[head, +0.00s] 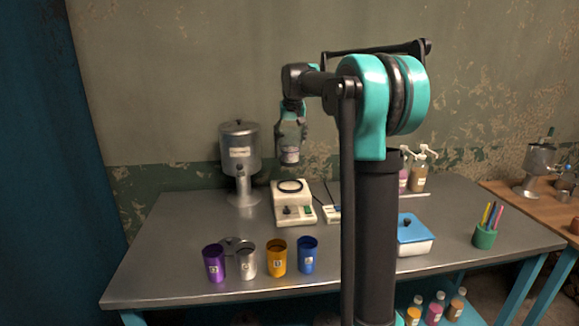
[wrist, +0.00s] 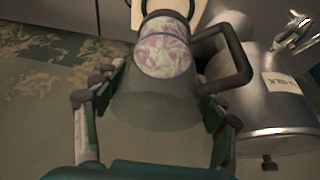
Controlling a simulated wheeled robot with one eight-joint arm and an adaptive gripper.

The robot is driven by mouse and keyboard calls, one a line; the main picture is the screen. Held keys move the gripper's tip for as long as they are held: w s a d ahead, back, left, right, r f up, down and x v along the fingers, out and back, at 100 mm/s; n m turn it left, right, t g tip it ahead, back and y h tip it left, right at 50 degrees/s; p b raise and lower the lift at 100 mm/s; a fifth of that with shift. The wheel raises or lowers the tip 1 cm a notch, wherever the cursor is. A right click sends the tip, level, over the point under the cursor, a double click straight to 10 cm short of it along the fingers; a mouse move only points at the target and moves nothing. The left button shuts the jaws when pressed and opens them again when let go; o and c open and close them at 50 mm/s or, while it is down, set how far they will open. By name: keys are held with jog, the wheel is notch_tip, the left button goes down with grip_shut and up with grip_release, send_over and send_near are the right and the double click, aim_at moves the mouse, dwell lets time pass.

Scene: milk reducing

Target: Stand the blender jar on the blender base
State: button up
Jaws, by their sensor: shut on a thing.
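The blender jar (head: 290,150) is see-through and hangs upright in my gripper (head: 291,122) in the head view. In the wrist view my gripper (wrist: 158,92) has its fingers on either side of the jar (wrist: 150,108), whose dark handle sticks out to the right. A pinkish marbled patch shows towards its lower end. The blender base (head: 295,203) is cream with a dark ring on top and stands on the table. The jar is above the ring with a visible gap.
A metal dispenser (head: 240,160) stands close left of the base and also shows in the wrist view (wrist: 272,100). Purple, silver, yellow (head: 276,257) and blue cups stand in front on the metal table (head: 165,250). A blue-lidded box (head: 414,232) and pump bottles are to the right.

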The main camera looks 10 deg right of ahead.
aim_at(292, 145)
notch_tip(292, 145, down, 10)
dwell(0.5)
jog(key=shift+f, duration=0.1)
jog(key=o, duration=1.9)
jog(key=shift+c, duration=0.2)
jog(key=v, duration=1.2)
jog(key=shift+s, duration=0.1)
